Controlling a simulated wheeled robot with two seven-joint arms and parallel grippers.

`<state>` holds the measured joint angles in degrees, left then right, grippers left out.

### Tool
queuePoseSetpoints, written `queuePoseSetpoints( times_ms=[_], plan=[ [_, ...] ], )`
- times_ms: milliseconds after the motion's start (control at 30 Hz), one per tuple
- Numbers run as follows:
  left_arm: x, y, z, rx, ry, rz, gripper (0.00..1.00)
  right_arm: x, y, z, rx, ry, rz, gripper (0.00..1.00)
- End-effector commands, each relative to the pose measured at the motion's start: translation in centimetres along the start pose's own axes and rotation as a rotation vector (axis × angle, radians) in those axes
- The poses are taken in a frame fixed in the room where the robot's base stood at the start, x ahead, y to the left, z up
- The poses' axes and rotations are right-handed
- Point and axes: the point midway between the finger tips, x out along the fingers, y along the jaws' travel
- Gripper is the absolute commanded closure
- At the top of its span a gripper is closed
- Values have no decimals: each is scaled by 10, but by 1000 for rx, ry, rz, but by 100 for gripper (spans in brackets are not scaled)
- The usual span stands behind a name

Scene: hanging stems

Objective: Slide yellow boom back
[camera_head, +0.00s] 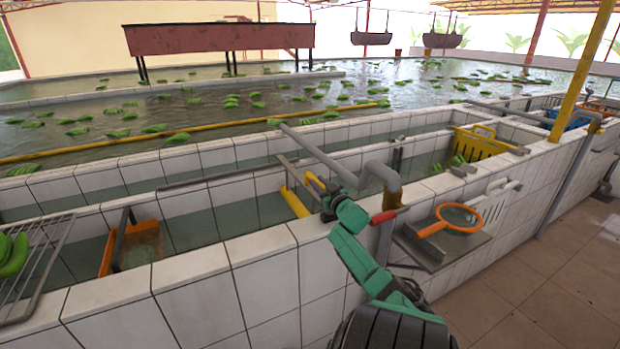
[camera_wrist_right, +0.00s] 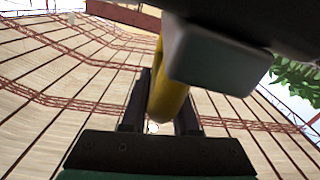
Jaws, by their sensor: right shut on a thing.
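My right gripper (camera_head: 322,190) reaches over the tiled wall of the near trough, at the end of my green arm. A short yellow boom (camera_head: 296,202) slopes down into the trough beside it; a bit of yellow also shows at the fingers. In the right wrist view, the yellow boom (camera_wrist_right: 172,90) runs between the two dark fingers of my right gripper (camera_wrist_right: 160,125), which is shut on it. The gripper hides part of the boom, and a grey block covers its upper part in the wrist view. My left gripper is not in view.
A grey pipe (camera_head: 330,160) bends down close beside the gripper. An orange-rimmed strainer (camera_head: 447,220) lies on a shelf at right. An orange bin (camera_head: 132,246) and yellow crate (camera_head: 478,143) sit in the trough. A long yellow bar (camera_head: 180,130) crosses the water with green bananas behind.

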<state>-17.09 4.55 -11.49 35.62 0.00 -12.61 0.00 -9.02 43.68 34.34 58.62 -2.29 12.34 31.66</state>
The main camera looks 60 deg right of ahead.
Motion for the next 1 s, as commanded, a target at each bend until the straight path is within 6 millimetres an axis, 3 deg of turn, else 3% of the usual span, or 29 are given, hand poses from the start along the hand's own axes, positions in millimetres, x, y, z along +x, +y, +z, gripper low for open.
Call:
queuePoseSetpoints(
  times_ms=[400, 433, 500, 833, 1000],
  plan=[
    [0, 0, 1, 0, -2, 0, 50, 0, 2, 2, -2, -3, -1, 100],
    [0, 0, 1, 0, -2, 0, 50, 0, 2, 2, -2, -3, -1, 60],
    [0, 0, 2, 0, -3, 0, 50, 0, 2, 2, -2, -3, -1, 43],
    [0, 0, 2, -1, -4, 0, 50, -2, 1, 2, 0, -3, -2, 43],
    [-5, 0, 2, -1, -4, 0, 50, -18, 0, 2, 2, -5, -5, 43]
  ],
)
